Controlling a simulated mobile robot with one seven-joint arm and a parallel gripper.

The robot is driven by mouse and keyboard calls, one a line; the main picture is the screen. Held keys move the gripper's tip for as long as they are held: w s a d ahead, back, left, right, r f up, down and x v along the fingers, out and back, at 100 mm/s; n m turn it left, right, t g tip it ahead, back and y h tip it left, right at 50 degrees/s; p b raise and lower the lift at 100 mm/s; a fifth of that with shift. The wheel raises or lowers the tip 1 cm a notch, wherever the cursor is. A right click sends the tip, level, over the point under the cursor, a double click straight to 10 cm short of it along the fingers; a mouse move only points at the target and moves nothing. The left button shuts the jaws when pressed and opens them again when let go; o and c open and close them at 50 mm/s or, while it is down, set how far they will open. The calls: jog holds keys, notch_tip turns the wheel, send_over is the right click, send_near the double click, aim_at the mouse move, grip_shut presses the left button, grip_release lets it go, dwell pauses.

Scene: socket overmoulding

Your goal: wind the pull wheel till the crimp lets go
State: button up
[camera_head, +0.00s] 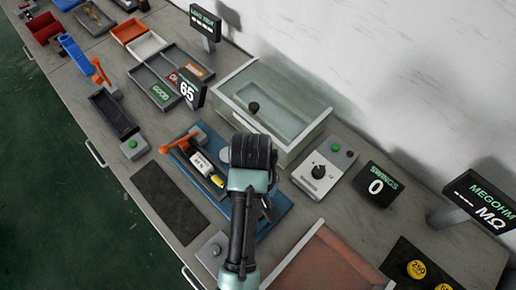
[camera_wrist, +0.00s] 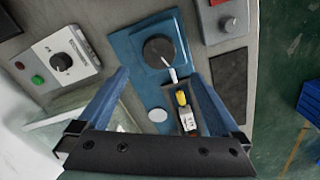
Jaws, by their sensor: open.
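The likely pull wheel is a dark round knob (camera_wrist: 158,52) on a square blue mount of the blue baseplate (camera_wrist: 122,45); in the head view my arm hides it. A white rod end (camera_wrist: 173,74) lies just below the knob, in line with a yellow piece (camera_wrist: 182,98) and a white-labelled body (camera_wrist: 190,120) in a dark cradle. The labelled body also shows in the head view (camera_head: 201,163). I cannot see the crimp itself clearly. My gripper (camera_wrist: 161,75) is open, its blue fingers spread wide on either side, apart from the knob, with nothing between them gripped.
A clear-lidded tank (camera_head: 270,100) stands behind the baseplate. A grey dial box (camera_head: 325,168) and a "SWINGS 0" display (camera_head: 376,186) are to the right. A "65" display (camera_head: 188,90) stands to the left. A dark mat (camera_head: 168,200) lies in front.

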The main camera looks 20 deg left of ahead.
notch_tip(320, 180, down, 11)
jog(key=shift+w+r, duration=0.1)
dwell(0.3)
jog(key=c, duration=1.2)
jog(key=shift+p, duration=0.3)
jog(key=shift+r, duration=0.1)
jog(key=shift+m+p, duration=0.5)
jog(key=shift+m, duration=0.6)
jog(key=shift+m+p, duration=0.65)
jog(key=shift+m, duration=1.15)
